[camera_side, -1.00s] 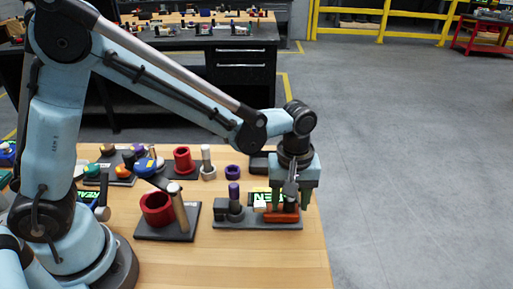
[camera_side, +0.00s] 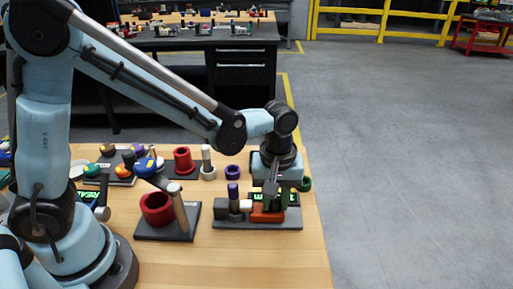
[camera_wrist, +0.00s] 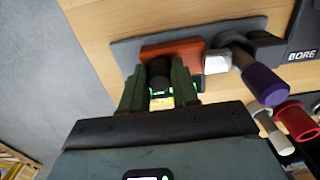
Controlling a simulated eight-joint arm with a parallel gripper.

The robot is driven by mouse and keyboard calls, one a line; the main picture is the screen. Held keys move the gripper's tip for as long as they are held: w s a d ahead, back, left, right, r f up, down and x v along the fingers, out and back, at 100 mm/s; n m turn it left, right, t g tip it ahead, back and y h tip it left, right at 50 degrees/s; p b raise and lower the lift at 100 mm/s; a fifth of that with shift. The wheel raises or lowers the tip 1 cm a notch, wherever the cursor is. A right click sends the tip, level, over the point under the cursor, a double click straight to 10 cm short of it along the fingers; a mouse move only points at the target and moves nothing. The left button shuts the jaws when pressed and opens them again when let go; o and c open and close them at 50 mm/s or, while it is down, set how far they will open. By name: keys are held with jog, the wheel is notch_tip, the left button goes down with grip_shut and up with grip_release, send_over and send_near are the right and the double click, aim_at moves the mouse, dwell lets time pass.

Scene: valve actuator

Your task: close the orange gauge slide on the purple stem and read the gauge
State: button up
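The orange gauge slide (camera_side: 265,216) lies on the dark gauge base (camera_side: 287,221); it also shows in the wrist view (camera_wrist: 172,48). Its white tip (camera_side: 246,205) is close against the grey lower part of the purple stem (camera_side: 233,190); I cannot tell whether they touch. The stem leans across the wrist view (camera_wrist: 263,85). My gripper (camera_wrist: 158,82) is open at the slide, its green fingers apart with a dark round post between them. A lit green display (camera_side: 285,199) is partly hidden by my gripper; its reading is not legible.
A red ring and brown post stand on a dark base (camera_side: 148,233) to the left.

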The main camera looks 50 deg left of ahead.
jog(key=o, duration=0.4)
jog(key=shift+o, duration=0.2)
notch_tip(320, 180, up, 12)
dwell(0.5)
jog(key=shift+a, duration=0.1)
jog(key=s+a+f+m+t, duration=0.1)
jog(key=s+a+m+t, duration=0.2)
jog(key=a, duration=0.3)
jog(key=s+a+f+m+t, duration=0.1)
jog(key=s+a+m+t, duration=0.2)
jog(key=a+m, duration=0.3)
jog(key=shift+s+a+t, duration=0.3)
jog(key=shift+a+t, duration=0.05)
jog(key=shift+t, duration=0.25)
dwell(0.6)
